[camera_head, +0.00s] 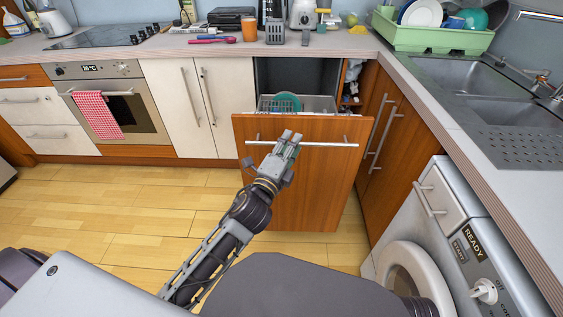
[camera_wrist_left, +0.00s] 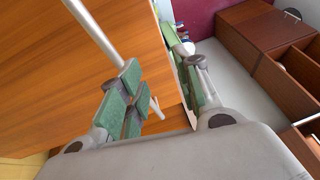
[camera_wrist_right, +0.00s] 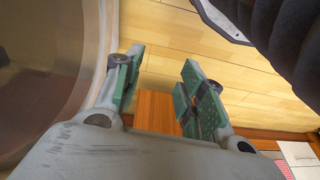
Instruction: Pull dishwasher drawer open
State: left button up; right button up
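The dishwasher drawer (camera_head: 310,190) has a wooden front with a long metal bar handle (camera_head: 325,144) near its top. It stands out from the counter, and its rack (camera_head: 320,104) with a teal plate (camera_head: 288,101) shows behind the front. My left gripper (camera_head: 289,140) is at the left part of the handle, in front of the panel. In the left wrist view its green-padded fingers (camera_wrist_left: 164,92) are apart, with the bar (camera_wrist_left: 97,30) passing behind one finger; contact cannot be told. My right gripper (camera_wrist_right: 160,88) is open and empty above the floor, outside the head view.
A washing machine (camera_head: 440,230) stands at the right, below the sink counter. Wooden cabinet doors with handles (camera_head: 383,125) are just right of the drawer. White cabinets (camera_head: 205,105) and an oven (camera_head: 115,110) are to the left. The wooden floor (camera_head: 130,205) at left is clear.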

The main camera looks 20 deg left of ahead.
pick_arm(q)
jog(key=shift+s+a+f+b, duration=0.1)
jog(key=shift+s+f+b, duration=0.15)
jog(key=shift+s, duration=0.7)
jog(key=shift+s+a+f+b, duration=0.1)
jog(key=shift+s+f+b, duration=0.15)
jog(key=shift+s, duration=0.65)
jog(key=shift+s+a+f+b, duration=0.15)
jog(key=shift+s+b, duration=0.2)
jog(key=shift+s, duration=0.6)
jog(key=shift+s, duration=0.1)
